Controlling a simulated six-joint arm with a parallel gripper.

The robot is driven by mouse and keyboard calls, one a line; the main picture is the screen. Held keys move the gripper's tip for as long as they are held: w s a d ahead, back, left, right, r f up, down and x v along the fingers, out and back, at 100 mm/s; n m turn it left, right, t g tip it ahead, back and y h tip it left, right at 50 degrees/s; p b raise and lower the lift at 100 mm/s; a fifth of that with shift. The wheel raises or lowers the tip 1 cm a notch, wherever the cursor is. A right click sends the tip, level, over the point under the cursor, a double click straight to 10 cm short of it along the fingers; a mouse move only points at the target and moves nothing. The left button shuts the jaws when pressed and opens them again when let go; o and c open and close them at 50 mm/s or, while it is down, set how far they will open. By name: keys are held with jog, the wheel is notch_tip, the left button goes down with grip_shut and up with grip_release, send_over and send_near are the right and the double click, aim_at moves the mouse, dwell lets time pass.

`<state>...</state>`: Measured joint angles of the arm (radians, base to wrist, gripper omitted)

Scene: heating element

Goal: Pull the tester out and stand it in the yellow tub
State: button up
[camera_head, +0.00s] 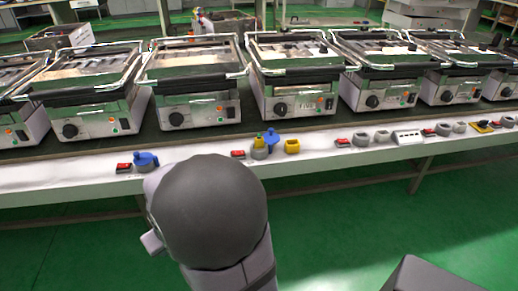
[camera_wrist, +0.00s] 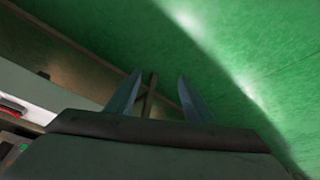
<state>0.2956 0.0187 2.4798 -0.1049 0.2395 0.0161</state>
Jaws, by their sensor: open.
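The small yellow tub (camera_head: 292,146) stands on the white front edge of the bench, in the middle of the head view. Just left of it is a grey round holder (camera_head: 259,153) with a small yellow-green upright piece (camera_head: 259,138) and a blue piece (camera_head: 270,138) in or at it. I cannot tell which of these is the tester. My gripper (camera_wrist: 160,80) is open and empty in the wrist view, with its two fingers over the green floor. Its fingers do not show in the head view. Neither the tub nor the holder shows in the wrist view.
Several contact grills (camera_head: 190,85) stand in a row behind the ledge. Red items (camera_head: 238,154), another blue piece (camera_head: 146,159), a white strip (camera_head: 407,137) and grey rings (camera_head: 363,140) lie along the ledge. The bench edge (camera_wrist: 40,88) is at left in the wrist view.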

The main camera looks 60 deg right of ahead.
jog(key=w+d+m+t+h+b, duration=0.25)
jog(key=w+d, duration=0.25)
jog(key=d, duration=0.6)
jog(key=m+t+h+b, duration=0.2)
jog(key=t+h+b, duration=0.1)
jog(key=t+h, duration=0.25)
send_near(260, 143)
jog(key=w+a+f+g, duration=0.1)
jog(key=w+a+f, duration=0.4)
jog(key=w, duration=0.4)
jog(key=s+d+r+m+t+h, duration=0.2)
jog(key=s+d+h, duration=0.1)
jog(key=s+d, duration=0.35)
jog(key=shift+b+x, duration=1.3)
jog(key=shift+x, duration=2.7)
jog(key=shift+w+a+r, duration=0.15)
jog(key=c, duration=1.1)
jog(key=shift+r, duration=0.1)
jog(key=shift+c, duration=0.2)
